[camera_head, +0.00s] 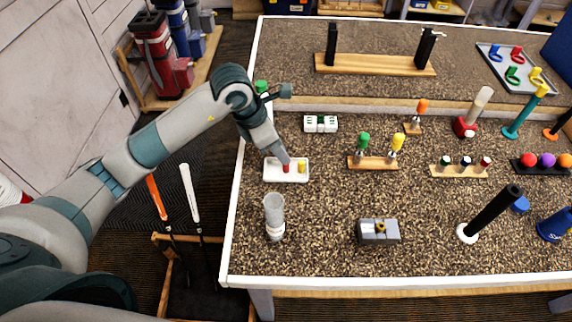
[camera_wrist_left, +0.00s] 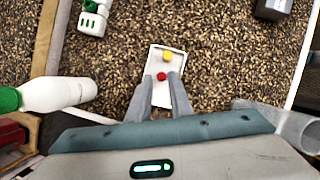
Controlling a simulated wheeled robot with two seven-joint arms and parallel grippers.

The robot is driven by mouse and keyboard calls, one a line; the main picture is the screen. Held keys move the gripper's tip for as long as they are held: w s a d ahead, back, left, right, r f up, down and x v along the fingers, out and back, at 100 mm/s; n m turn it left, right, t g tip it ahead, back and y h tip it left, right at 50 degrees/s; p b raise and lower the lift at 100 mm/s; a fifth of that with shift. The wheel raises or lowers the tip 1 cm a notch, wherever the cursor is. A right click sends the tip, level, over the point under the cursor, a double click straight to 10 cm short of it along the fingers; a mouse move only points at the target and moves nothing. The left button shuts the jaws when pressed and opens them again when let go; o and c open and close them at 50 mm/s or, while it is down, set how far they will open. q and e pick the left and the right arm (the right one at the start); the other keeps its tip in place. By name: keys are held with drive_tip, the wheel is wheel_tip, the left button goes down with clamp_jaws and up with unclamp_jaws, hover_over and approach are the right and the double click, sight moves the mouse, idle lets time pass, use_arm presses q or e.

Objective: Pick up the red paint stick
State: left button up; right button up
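The red paint stick (camera_head: 286,168) stands in a small white tray (camera_head: 273,173) near the left side of the table, beside a yellow stick (camera_head: 302,166). In the left wrist view the red stick (camera_wrist_left: 161,76) shows its round top, with the yellow one (camera_wrist_left: 167,56) just beyond it. My left gripper (camera_head: 284,159) is over the tray, pointing down. Its fingers (camera_wrist_left: 162,82) are apart, one on each side of the red stick near the tips. I see a gap, so no grip shows; the exact height is unclear. My right gripper is not in view.
A clear tube (camera_head: 274,210) stands in front of the tray. A white box with slots (camera_head: 320,124) lies behind it, and a wooden stand with green and yellow handled tools (camera_head: 373,163) is to the right. A white bottle with a green cap (camera_wrist_left: 55,95) is near my left wrist.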

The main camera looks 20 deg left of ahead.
use_arm(q)
drive_tip(key=shift+d+f+p, duration=0.15)
drive_tip(key=shift+f+p, duration=0.4)
drive_tip(key=p+x, duration=0.1)
drive_tip(key=x, duration=0.2)
drive_tip(key=shift+s+p, duration=0.1)
drive_tip(key=shift+p, duration=0.2)
drive_tip(key=shift+f, duration=0.55)
clamp_jaws()
